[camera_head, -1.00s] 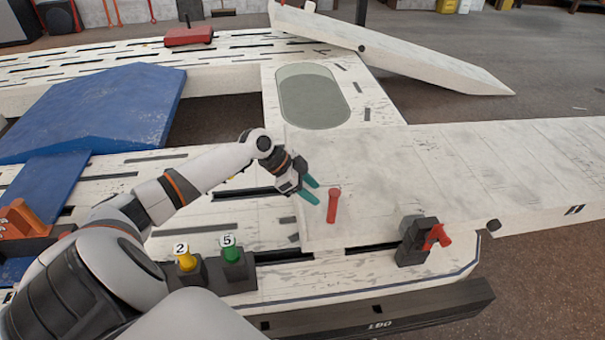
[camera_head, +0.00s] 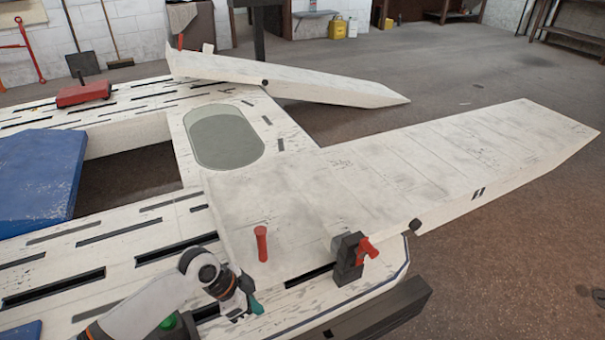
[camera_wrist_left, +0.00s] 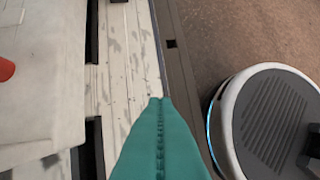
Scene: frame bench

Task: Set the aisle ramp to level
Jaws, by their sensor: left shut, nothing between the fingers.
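The near white ramp (camera_head: 370,180) is a long panel reaching from the slatted bench (camera_head: 110,235) out to the right, past a dark pivot at its near edge. Its left end lies over the bench and looks about flush with it; I cannot tell its exact tilt. A red upright handle (camera_head: 261,243) stands on its left end. My left gripper (camera_head: 254,305) is shut and empty, low at the bench's near side, apart from the handle. Its teal fingertips (camera_wrist_left: 160,102) meet in the left wrist view, where part of the handle (camera_wrist_left: 5,69) shows. My right gripper is out of view.
A dark block with a red lever (camera_head: 349,258) stands beside the ramp's near edge. A second white ramp (camera_head: 290,80) slopes down to the right behind. A blue wedge (camera_head: 35,185) is at left.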

